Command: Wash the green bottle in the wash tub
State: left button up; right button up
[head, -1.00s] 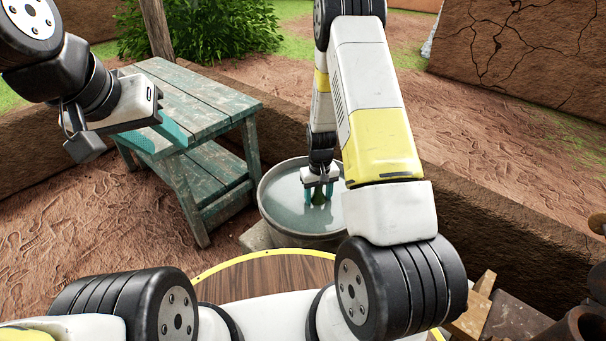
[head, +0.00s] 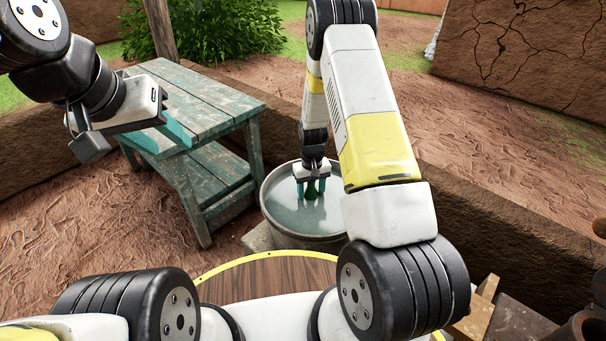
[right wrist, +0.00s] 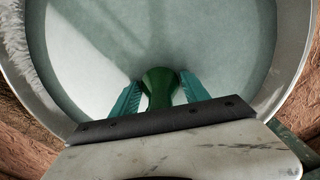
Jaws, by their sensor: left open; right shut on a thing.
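The wash tub (head: 272,203) is a round grey metal tub full of pale greenish water, right of the green table. It also fills much of the right wrist view (right wrist: 285,70). My right gripper (head: 311,193) points down into the tub and is shut on the green bottle (head: 311,189). In the right wrist view the bottle (right wrist: 159,88) sits between the two teal fingers; its lower part is not clearly visible. My left gripper (head: 132,148) is open and empty, raised in front of the green table.
The weathered green table (head: 200,100) with a lower shelf stands left of the tub, its top bare. A low mud wall (head: 490,240) runs behind and right of the tub. Wooden blocks and dark pipes (head: 585,330) lie at the lower right.

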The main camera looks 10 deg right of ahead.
jog(key=s+d, duration=0.3)
jog(key=s, duration=0.1)
jog(key=shift+w+a, duration=0.95)
jog(key=shift+w, duration=0.3)
jog(key=shift+w+a, duration=0.9)
jog(key=shift+w, duration=0.3)
jog(key=s+d, duration=0.3)
jog(key=s, duration=0.1)
jog(key=shift+s+d, duration=0.35)
notch_tip(320, 180, up, 18)
jog(key=shift+f, duration=0.2)
